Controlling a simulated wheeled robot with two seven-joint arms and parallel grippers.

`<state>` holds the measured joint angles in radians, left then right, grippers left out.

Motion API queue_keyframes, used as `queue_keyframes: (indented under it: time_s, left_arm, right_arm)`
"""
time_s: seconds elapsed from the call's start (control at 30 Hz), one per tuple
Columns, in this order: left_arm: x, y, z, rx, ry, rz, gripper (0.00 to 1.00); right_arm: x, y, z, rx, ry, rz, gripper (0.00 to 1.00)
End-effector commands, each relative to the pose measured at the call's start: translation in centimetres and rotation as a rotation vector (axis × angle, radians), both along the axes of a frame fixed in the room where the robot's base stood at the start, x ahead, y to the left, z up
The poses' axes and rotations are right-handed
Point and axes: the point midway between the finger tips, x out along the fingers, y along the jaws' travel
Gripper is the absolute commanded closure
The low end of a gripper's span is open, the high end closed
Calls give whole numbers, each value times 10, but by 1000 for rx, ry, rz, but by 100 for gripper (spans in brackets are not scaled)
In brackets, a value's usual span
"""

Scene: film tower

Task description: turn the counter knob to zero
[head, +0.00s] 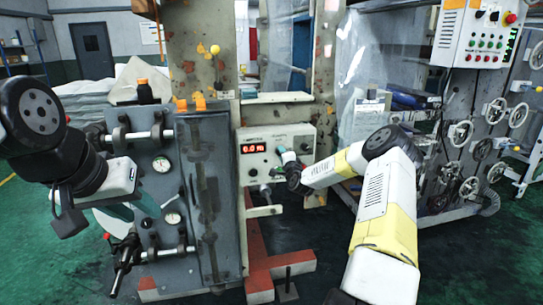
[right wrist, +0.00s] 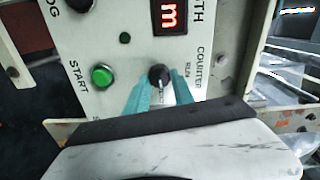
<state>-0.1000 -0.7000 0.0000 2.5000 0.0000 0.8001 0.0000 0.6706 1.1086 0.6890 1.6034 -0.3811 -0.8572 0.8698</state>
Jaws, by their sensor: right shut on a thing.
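The counter knob (right wrist: 159,73) is small and black, beside the lettering COUNTER and RUN on a pale panel in the right wrist view. My right gripper (right wrist: 161,86) has its two teal fingers around the knob, one on each side, shut on it. The red display (head: 253,148) seems to read 0.0 with a unit letter.
A green START button (right wrist: 102,76) and a black knob (right wrist: 79,4) sit near the counter knob. A grey gauge machine (head: 160,163) stands left of the box. A control cabinet (head: 473,35) and handwheels (head: 460,133) are at right.

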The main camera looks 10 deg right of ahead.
Motion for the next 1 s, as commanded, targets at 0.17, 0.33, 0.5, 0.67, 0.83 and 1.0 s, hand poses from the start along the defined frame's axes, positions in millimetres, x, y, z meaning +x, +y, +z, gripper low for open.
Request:
queue_keyframes:
  time_s: [0.17, 0.33, 0.5, 0.67, 0.83, 1.0]
  left_arm:
    - [0, 0, 0, 0, 0, 0, 64]
    - [0, 0, 0, 0, 0, 0, 64]
    - [0, 0, 0, 0, 0, 0, 64]
    - [0, 0, 0, 0, 0, 0, 64]
    - [0, 0, 0, 0, 0, 0, 64]
    - [0, 0, 0, 0, 0, 0, 64]
  right_arm:
    - [-1, 0, -2, 95, 6, 1, 100]
    - [-1, 0, -3, 149, 10, 0, 100]
    - [-1, 1, -3, 174, 10, 1, 100]
    - [-1, 1, -3, 179, 10, 1, 100]
    - [-1, 1, -3, 178, 11, 1, 100]
    - [-1, 1, -3, 178, 10, 1, 53]
